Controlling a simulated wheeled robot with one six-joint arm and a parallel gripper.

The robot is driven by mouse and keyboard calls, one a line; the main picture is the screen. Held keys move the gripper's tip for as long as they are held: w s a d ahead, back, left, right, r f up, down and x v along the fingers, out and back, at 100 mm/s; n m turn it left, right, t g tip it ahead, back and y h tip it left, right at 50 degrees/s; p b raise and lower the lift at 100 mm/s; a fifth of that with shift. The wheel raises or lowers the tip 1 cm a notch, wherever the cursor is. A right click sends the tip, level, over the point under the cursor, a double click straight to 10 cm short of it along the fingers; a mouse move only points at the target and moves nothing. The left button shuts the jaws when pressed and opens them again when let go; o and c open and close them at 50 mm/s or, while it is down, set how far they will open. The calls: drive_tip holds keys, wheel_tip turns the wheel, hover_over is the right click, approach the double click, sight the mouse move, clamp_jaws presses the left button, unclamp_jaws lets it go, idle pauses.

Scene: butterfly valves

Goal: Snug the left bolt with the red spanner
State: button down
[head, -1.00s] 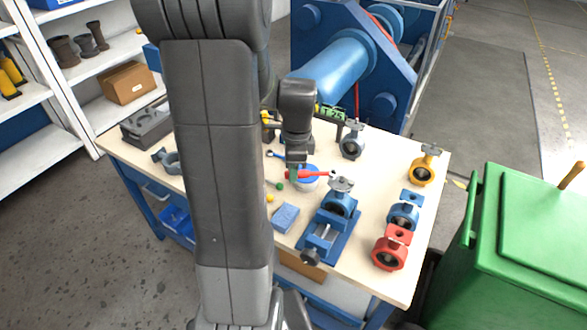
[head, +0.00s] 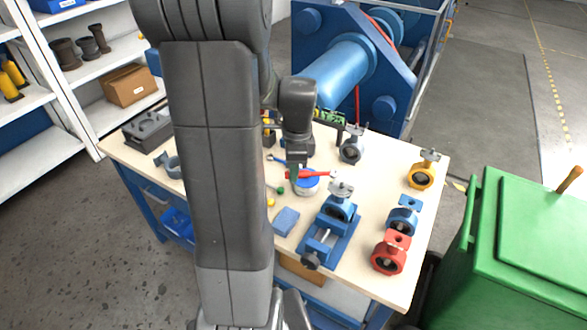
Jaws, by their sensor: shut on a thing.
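The red spanner (head: 318,174) lies level above the workbench, its right end close to the top of the clamped valve. My gripper (head: 296,174) points down and is shut on the spanner's left part; its fingertips are small and partly hidden. A butterfly valve with a blue body (head: 339,207) and a grey top plate (head: 341,188) sits in a blue vise (head: 322,240). The left bolt is too small to make out, and I cannot tell whether the spanner touches it.
A blue-and-white round tub (head: 307,186) stands under the spanner. A blue sponge-like block (head: 285,221) lies left of the vise. Grey (head: 352,149), yellow (head: 421,176), blue (head: 403,217) and red (head: 389,254) valves stand around. A green bin (head: 520,250) is beyond the bench's right edge.

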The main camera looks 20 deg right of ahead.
drive_tip(key=shift+r+p, duration=1.7)
drive_tip(key=shift+r, duration=0.65)
drive_tip(key=shift+f, duration=0.15)
